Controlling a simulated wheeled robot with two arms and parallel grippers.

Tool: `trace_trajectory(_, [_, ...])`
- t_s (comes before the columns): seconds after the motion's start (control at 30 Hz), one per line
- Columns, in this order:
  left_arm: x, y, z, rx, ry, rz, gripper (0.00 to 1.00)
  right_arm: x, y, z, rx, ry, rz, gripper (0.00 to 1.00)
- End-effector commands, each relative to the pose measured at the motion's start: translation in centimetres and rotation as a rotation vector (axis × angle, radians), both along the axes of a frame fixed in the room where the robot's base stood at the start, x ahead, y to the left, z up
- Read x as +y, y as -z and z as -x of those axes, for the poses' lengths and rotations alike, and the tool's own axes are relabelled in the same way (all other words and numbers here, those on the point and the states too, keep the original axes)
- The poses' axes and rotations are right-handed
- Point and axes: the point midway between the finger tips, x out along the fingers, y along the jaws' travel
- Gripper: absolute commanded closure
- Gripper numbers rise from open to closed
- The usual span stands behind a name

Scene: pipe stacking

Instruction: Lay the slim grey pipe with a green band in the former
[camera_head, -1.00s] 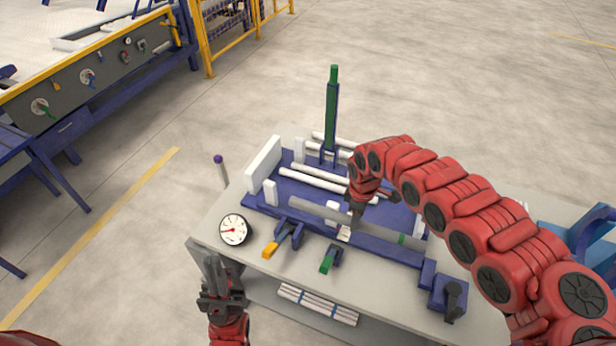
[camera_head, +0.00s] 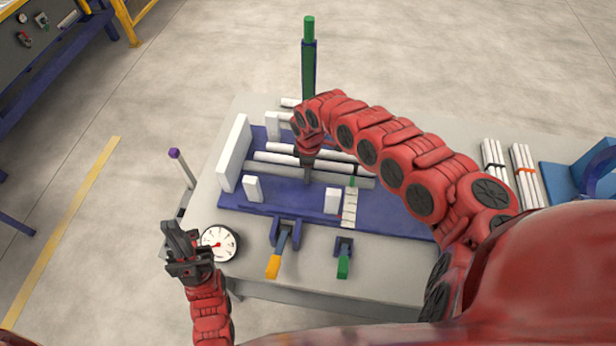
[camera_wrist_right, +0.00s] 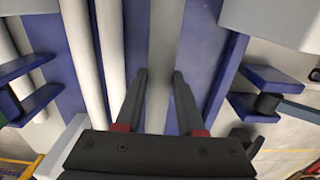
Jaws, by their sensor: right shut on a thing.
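The slim grey pipe (camera_head: 270,170) lies lengthwise over the blue former (camera_head: 280,195), just in front of a white pipe (camera_head: 340,157). Its green band (camera_head: 353,180) is near its right end. My right gripper (camera_head: 306,176) is shut around the pipe near its middle. In the right wrist view the grey pipe (camera_wrist_right: 165,50) runs between the two fingers (camera_wrist_right: 160,85), roughly parallel to the white pipes (camera_wrist_right: 110,45). I cannot tell whether it touches the former's floor. My left gripper (camera_head: 178,238) looks open and empty, left of the table by the dial gauge.
A white end plate (camera_head: 234,152) stands at the former's left, with white blocks (camera_head: 252,188) along the front. A green-topped post (camera_head: 309,75) rises behind. Clamps with orange (camera_head: 273,266) and green (camera_head: 343,266) handles and the dial gauge (camera_head: 219,243) are in front. Bundled pipes (camera_head: 525,175) lie right.

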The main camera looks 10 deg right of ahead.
Motion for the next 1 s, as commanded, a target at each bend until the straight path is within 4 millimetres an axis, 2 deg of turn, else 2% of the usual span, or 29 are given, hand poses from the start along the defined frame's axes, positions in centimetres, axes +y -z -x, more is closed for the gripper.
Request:
trace_trajectory(0.3, [0.0, -0.8, 0.0, 0.000, 0.000, 0.000, 1.00, 0.1, 3.8, 0.3, 0.007, -0.001, 0.000, 1.00])
trace_trajectory(0.67, [0.0, -0.4, 0.0, 0.000, 0.000, 0.000, 1.00, 0.0, 4.3, 0.1, 0.002, -0.001, 0.003, 1.00])
trace_trajectory(0.7, [0.0, -0.4, 0.0, 0.000, 0.000, 0.000, 1.00, 0.0, 4.3, 0.1, 0.002, -0.001, 0.003, 0.60])
trace_trajectory(0.87, [0.0, -0.5, 0.0, 0.000, 0.000, 0.000, 1.00, 0.0, 4.2, 0.1, 0.002, -0.001, 0.002, 0.32])
trace_trajectory(1.0, [0.0, -0.5, 0.0, 0.000, 0.000, 0.000, 1.00, 0.0, 4.2, 0.1, 0.002, -0.001, 0.002, 0.32])
